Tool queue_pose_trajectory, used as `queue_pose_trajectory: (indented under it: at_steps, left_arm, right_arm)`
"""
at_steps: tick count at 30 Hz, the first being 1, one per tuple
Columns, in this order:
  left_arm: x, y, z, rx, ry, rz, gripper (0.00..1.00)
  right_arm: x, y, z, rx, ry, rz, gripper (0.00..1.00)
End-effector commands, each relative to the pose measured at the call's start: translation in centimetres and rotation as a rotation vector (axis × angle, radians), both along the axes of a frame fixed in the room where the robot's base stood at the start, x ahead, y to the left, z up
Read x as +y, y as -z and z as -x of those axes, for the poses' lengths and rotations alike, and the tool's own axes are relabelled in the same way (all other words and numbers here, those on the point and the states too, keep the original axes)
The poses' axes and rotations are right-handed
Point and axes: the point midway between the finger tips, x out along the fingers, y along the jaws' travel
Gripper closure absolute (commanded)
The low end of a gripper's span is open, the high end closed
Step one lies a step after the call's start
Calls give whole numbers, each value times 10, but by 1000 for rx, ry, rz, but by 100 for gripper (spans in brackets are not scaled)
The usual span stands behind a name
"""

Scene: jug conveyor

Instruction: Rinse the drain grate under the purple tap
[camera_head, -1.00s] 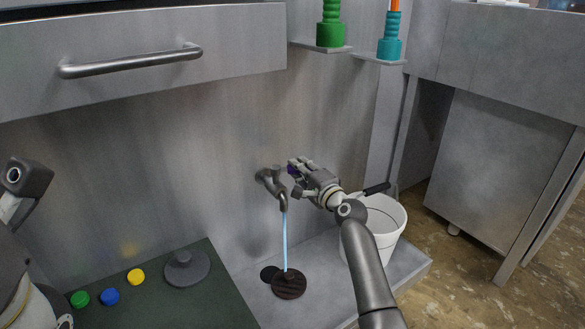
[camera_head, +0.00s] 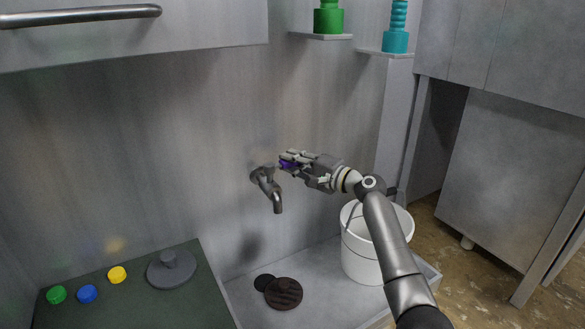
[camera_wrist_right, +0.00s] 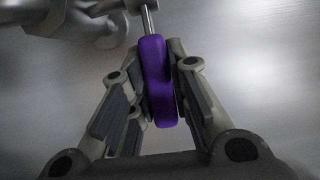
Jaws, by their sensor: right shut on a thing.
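The tap (camera_head: 266,186) sticks out of the grey wall, and no water runs from its spout. Its purple handle (camera_wrist_right: 156,80) is between the fingers of my right gripper (camera_head: 286,164), which is shut on it. The handle also shows as a small purple patch in the head view (camera_head: 287,166). The drain grate (camera_head: 284,293), a dark brown slotted disc, lies on the grey floor of the basin below the tap. A dark round drain hole (camera_head: 264,282) shows just behind and left of it. My left gripper is out of view.
A white bucket (camera_head: 362,250) stands right of the grate, partly behind my right arm. A dark green mat (camera_head: 190,310) at left bears a grey lid (camera_head: 171,270) and green, blue and yellow caps. Green and teal bottles stand on wall shelves.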

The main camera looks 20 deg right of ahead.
Motion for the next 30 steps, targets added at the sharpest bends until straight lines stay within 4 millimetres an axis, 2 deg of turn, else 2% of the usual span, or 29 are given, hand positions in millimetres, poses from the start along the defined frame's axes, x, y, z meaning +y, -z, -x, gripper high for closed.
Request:
queue_pose_trajectory:
  at_steps: [12,13,18,30]
  left_arm:
    - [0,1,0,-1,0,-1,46]
    - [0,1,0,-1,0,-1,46]
    - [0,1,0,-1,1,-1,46]
    - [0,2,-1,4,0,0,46]
  right_arm:
    - [0,1,-1,4,-8,1,100]
    - [0,1,-1,3,-8,1,80]
    - [0,1,-1,3,-7,1,61]
    - [-3,1,5,2,-6,1,61]
